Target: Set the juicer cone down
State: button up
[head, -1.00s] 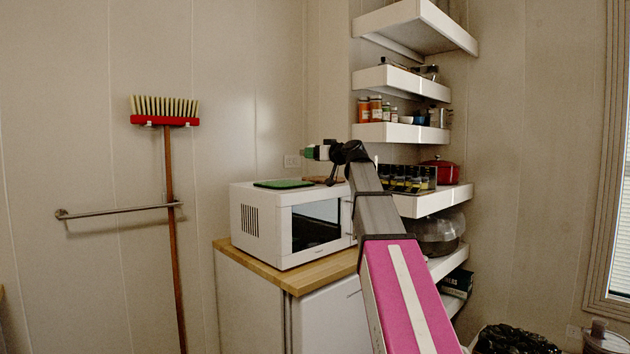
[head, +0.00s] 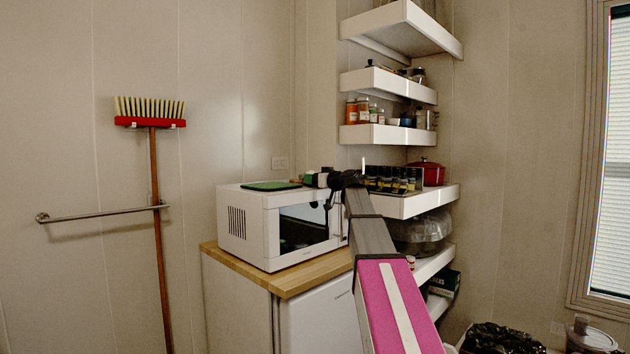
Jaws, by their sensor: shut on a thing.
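My gripper (head: 319,180) is at the far end of my arm, low over the top of the white microwave (head: 240,222), near its back right. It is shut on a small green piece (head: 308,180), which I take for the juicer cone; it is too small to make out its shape. I cannot tell whether the piece touches the microwave top. A flat green mat or board (head: 271,185) lies on the microwave, to the left of my gripper.
The microwave stands on a wooden counter (head: 298,276). To the right, white shelves (head: 424,203) hold dark-lidded jars (head: 392,180) and a red pot (head: 431,173). A red broom (head: 150,122) and a rail (head: 100,213) are on the left wall.

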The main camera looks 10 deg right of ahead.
jog(key=o, duration=0.7)
jog(key=shift+f, duration=0.1)
jog(key=shift+c, duration=0.2)
